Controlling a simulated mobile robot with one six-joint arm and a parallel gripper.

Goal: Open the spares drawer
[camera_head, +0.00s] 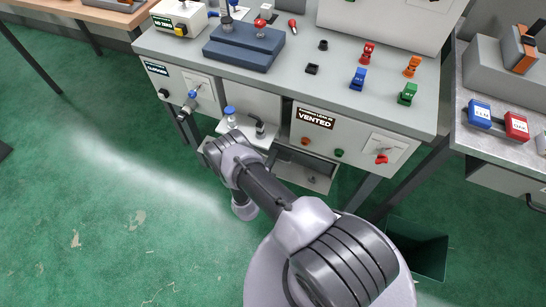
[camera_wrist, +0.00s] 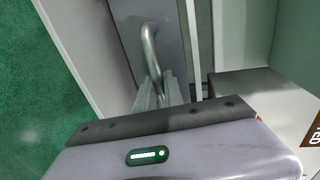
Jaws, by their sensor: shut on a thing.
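In the wrist view a curved metal bar handle (camera_wrist: 149,42) stands on a grey drawer front (camera_wrist: 120,14). My gripper (camera_wrist: 161,88) is at the lower end of this handle, with its fingers closed on it. No label shows on this front, so I cannot read whether it is the spares drawer. In the head view my arm reaches to the front of the workbench, below its top, and hides the gripper and handle. A lower grey front (camera_head: 314,181) shows partly behind the arm; how far any drawer stands out is unclear.
The workbench (camera_head: 320,88) carries a blue block (camera_head: 240,50) and several coloured parts. A panel labelled VENTED (camera_head: 315,118) has a red valve (camera_head: 382,158). A dark green bin (camera_head: 420,250) stands right. Green floor is open at left.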

